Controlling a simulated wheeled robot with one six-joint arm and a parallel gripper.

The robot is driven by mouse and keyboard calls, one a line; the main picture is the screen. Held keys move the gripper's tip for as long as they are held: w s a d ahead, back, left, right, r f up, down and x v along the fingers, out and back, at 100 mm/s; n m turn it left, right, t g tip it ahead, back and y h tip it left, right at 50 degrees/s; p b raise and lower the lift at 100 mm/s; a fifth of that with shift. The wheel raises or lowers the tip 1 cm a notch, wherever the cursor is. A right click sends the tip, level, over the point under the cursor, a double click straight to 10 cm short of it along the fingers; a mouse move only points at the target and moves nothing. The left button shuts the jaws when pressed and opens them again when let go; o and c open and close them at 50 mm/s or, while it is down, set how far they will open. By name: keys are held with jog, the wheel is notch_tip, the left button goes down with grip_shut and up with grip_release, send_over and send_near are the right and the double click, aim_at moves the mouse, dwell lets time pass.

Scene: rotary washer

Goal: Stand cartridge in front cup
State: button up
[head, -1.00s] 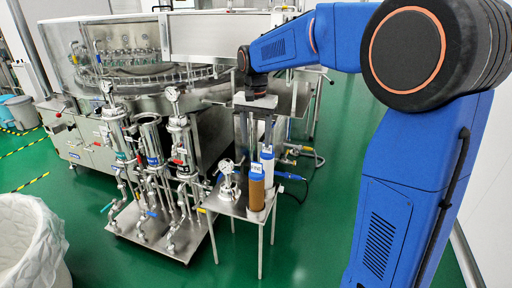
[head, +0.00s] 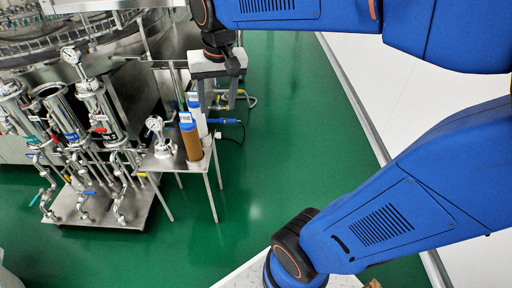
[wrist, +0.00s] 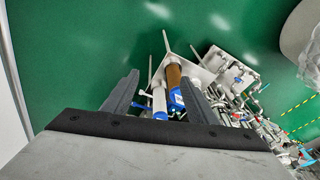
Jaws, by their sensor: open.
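In the head view, a brown cartridge with a blue cap (head: 191,140) stands upright on a small steel stand (head: 166,166). A white cartridge with a blue cap (head: 200,118) stands just behind it. My gripper (head: 217,98) points down, open and empty, behind and right of the white one. In the wrist view, the white cartridge (wrist: 159,100) shows beyond and between my open fingers (wrist: 160,85), and the brown one (wrist: 173,82) near the right finger. I cannot see contact. An open-topped steel cup (head: 60,110) stands between two gauge-topped housings; which is the front cup is unclear.
A gauge-topped lid (head: 157,130) sits left of the cartridges on the stand. The piped skid (head: 95,210) is to the left, with the large washer (head: 100,40) behind. A blue-handled cable (head: 222,121) is behind the stand. Green floor (head: 275,150) is clear to the right.

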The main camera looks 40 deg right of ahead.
jog(key=s+d+f+n+t, duration=0.1)
jog(key=s+f, duration=0.2)
jog(key=s, duration=0.4)
jog(key=s+d+f+n+t, duration=0.1)
jog(key=s+f, duration=0.3)
jog(key=s, duration=0.4)
jog(key=shift+d+n, duration=0.15)
jog(key=shift+n, duration=0.55)
